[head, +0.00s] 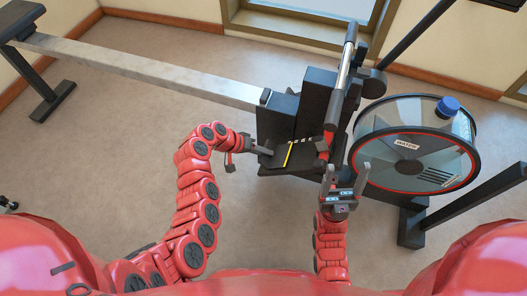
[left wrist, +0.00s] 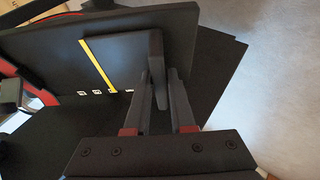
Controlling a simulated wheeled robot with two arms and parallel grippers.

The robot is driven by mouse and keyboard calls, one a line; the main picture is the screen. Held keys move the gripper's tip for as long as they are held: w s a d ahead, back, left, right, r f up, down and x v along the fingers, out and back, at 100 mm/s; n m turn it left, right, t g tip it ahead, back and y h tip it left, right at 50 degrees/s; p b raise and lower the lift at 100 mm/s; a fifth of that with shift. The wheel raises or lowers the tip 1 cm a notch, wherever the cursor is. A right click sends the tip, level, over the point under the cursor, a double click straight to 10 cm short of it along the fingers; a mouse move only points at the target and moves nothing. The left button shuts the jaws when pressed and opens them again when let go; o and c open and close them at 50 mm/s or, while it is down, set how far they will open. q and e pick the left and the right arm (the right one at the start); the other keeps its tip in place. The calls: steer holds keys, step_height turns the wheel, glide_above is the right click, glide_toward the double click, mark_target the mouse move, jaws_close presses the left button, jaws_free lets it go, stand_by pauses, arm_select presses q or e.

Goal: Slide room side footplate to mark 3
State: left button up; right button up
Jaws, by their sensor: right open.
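The room side footplate (head: 273,158) is a dark plate on the near side of the rowing machine, with a yellow line (head: 287,154) and small white marks beside it. In the left wrist view the yellow line (left wrist: 98,65) and pale marks show, but the numbers are too small to read. My left gripper (head: 262,151) is at the footplate's left edge. Its fingers (left wrist: 163,85) stand on either side of an upright dark tab (left wrist: 156,58); whether they press on it is unclear. My right gripper (head: 347,172) is open and empty, in front of the water tank.
The water tank (head: 408,160) with a blue cap (head: 447,106) stands right of the footplate. A handle bar (head: 347,60) rises behind the footplate. The pale rail (head: 140,68) runs to the upper left. The floor (head: 110,140) at left is clear.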

arm_select(q)
jaws_close()
stand_by(1.1)
